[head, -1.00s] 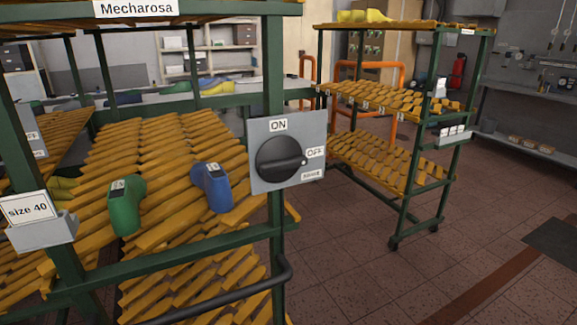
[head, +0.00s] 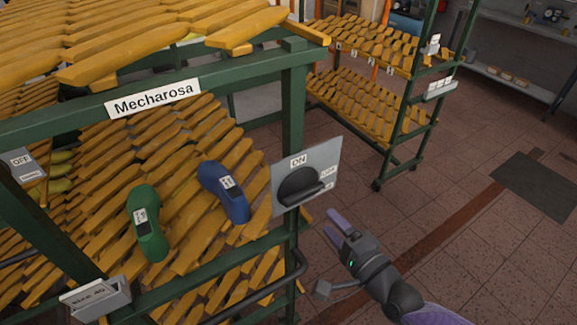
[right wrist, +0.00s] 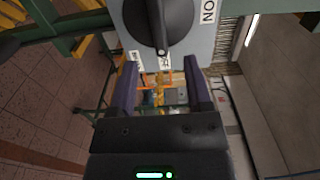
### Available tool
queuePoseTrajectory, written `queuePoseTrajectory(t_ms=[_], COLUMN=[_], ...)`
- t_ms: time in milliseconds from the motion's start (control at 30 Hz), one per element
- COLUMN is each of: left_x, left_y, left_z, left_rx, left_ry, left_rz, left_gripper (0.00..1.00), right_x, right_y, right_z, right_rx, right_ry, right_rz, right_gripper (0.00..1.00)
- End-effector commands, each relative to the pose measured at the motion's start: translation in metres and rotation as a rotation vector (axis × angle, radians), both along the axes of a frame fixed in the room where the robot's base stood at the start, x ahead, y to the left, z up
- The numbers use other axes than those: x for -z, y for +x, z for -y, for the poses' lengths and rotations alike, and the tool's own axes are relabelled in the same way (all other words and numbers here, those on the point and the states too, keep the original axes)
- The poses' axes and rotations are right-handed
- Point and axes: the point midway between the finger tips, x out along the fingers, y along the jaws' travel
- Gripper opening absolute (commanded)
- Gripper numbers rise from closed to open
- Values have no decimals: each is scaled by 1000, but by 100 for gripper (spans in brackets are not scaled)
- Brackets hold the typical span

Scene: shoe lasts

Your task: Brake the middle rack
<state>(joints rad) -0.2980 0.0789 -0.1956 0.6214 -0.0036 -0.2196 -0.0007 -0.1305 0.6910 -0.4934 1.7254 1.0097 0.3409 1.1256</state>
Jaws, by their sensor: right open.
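The near green rack (head: 185,76) carries the sign "Mecharosa" and slopes of orange slats. On its right post is a grey switch panel (head: 325,160) with a black rotary knob (head: 303,185). "ON" is above the knob and "OFF" to its right; the knob's handle points towards the OFF side. The knob also shows close up in the right wrist view (right wrist: 158,22), with its handle towards the OFF label. My right gripper (head: 331,226) is open and empty, just below and right of the panel, apart from the knob. My left gripper is not in view.
Another rack (head: 408,125) stands behind on the right. A further panel marked OFF (head: 22,163) shows at the left edge. A green last (head: 147,225) and a blue last (head: 224,192) lie on the near rack.

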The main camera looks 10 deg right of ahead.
Motion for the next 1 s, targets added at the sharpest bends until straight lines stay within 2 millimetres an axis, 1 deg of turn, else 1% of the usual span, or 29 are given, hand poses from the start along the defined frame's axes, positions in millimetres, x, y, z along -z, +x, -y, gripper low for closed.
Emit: queuePoseTrajectory(t_ms=[200,300,400,533,767,867,900,967,1000], left_x=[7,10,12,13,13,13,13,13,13], left_y=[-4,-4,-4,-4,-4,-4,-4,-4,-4], left_z=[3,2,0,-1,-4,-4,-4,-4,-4], left_rx=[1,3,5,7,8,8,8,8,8], left_ry=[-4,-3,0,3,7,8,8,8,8], left_rz=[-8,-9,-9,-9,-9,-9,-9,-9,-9], left_gripper=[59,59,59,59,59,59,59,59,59], right_x=[2,3,4,4,3,4,4,4,4], right_y=[47,66,80,88,89,89,89,89,89], right_z=[-17,-24,-29,-32,-32,-32,-32,-32,-32], right_rx=[1,1,1,1,1,1,1,1,1], right_ry=[3,1,-1,-1,-3,-3,-3,-3,-3], right_rz=[4,2,1,-1,-1,-1,-1,-1,-1], right_gripper=[63,63,63,63,63,44,36,23,15])
